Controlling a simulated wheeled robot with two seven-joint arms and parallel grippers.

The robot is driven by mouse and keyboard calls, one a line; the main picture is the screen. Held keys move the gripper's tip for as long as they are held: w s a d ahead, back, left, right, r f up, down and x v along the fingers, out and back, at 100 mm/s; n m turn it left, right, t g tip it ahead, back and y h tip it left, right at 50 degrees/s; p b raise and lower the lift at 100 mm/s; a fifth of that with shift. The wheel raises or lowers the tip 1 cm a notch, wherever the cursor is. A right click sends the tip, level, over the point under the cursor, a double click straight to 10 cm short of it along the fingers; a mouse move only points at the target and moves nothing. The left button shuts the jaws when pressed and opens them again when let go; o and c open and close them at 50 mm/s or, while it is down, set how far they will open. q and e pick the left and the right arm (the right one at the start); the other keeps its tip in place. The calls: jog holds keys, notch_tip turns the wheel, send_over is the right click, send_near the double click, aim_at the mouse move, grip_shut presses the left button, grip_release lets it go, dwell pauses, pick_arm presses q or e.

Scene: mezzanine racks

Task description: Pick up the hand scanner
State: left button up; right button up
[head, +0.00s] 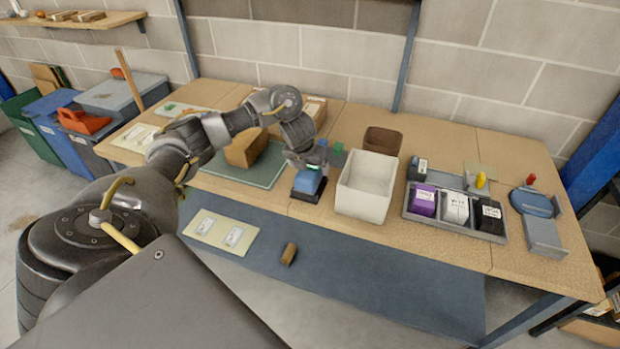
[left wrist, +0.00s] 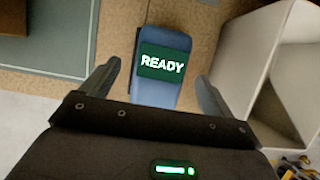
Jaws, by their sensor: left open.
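The hand scanner (head: 308,183) is blue with a dark base and sits on the wooden bench, left of the white bin. In the left wrist view the scanner (left wrist: 158,92) shows a green screen reading READY. My left gripper (head: 313,167) is over the scanner, pointing down at it. In the left wrist view my left gripper (left wrist: 154,88) is open, with one finger on each side of the scanner and visible gaps between. Its lower end is hidden behind the gripper body. My right gripper is not in view.
The white bin (head: 363,206) stands close to the right of the scanner and also shows in the left wrist view (left wrist: 236,62). A cardboard box (head: 245,149) rests on a green mat (head: 262,177) to the left. A grey tray (head: 440,221) of small boxes lies further right.

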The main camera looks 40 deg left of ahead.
aim_at(309, 170)
pick_arm(q)
jog(key=shift+f, duration=0.25)
jog(key=x, duration=0.4)
jog(key=shift+f, duration=0.3)
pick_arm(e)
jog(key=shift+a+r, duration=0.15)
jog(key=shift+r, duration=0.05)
pick_arm(q)
jog(key=shift+f, duration=0.2)
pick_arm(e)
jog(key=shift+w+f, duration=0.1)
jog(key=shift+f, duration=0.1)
pick_arm(q)
jog(key=c, duration=1.2)
jog(key=shift+c, duration=0.2)
